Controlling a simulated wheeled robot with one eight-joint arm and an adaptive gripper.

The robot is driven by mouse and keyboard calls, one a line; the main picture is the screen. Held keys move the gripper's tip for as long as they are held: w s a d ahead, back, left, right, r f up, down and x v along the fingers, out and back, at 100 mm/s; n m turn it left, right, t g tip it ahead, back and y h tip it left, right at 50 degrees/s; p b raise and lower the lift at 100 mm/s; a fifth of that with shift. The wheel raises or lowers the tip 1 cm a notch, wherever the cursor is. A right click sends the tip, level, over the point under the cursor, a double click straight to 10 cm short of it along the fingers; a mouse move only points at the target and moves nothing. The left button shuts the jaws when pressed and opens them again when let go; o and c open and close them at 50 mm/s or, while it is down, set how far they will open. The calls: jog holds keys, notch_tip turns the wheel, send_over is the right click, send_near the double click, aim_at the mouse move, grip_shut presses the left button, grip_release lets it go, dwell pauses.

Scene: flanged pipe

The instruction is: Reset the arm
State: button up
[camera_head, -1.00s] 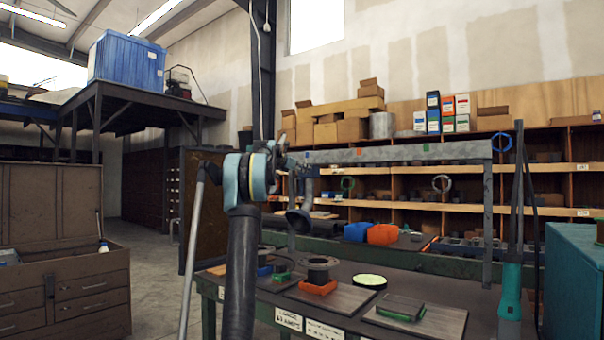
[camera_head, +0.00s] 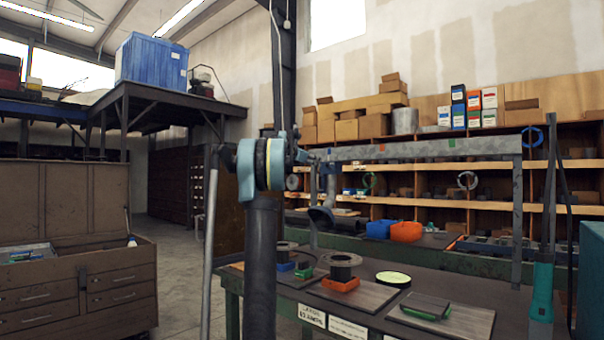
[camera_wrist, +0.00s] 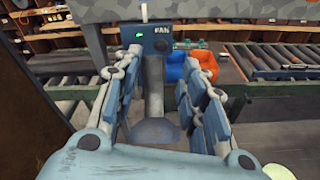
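My gripper (camera_wrist: 160,75) shows in the wrist view with its two jointed fingers spread apart and nothing held between them. Behind the gap, a grey vertical pipe with a flared lower end (camera_wrist: 155,130) hangs below a box with a green light (camera_wrist: 155,40). In the head view my arm rises at the centre-left, and its joint hides most of the gripper. The flared pipe (camera_head: 322,215) shows just right of it. A dark flanged pipe piece (camera_head: 343,262) stands upright in an orange holder on the bench, apart from the gripper.
The workbench (camera_head: 375,325) carries a second flanged piece (camera_head: 285,254), a green-rimmed disc (camera_head: 393,279) and a dark plate (camera_head: 427,306). A metal beam (camera_head: 420,148) spans above it. Blue and orange bins (camera_head: 405,231) stand behind. A brown tool chest (camera_head: 110,285) is at left, with open floor beyond.

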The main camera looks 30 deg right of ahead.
jog(key=s+a+f+m+g+y, duration=0.2)
jog(key=s+a+f+m+y, duration=0.65)
jog(key=s+a+f, duration=1.45)
jog(key=s+a+f+m+y, duration=0.2)
jog(key=s+a+f, duration=0.6)
jog(key=f, duration=0.4)
jog(key=s+a+f+m+g+y, duration=0.1)
jog(key=s+a+f+m+y, duration=0.1)
jog(key=s+a+f+m, duration=0.3)
jog(key=s+a+f+m+g+y, duration=0.1)
jog(key=s+a+f+m, duration=0.3)
jog(key=s+a+f, duration=0.9)
notch_tip(320, 180, down, 6)
jog(key=shift+s+a+f+y, duration=0.1)
jog(key=shift+s+a+y, duration=0.15)
jog(key=shift+s+y, duration=0.6)
jog(key=shift+s+h, duration=0.25)
jog(key=shift+h, duration=0.05)
jog(key=shift+w+f+g, duration=0.15)
jog(key=shift+w+g, duration=0.15)
jog(key=shift+w, duration=0.15)
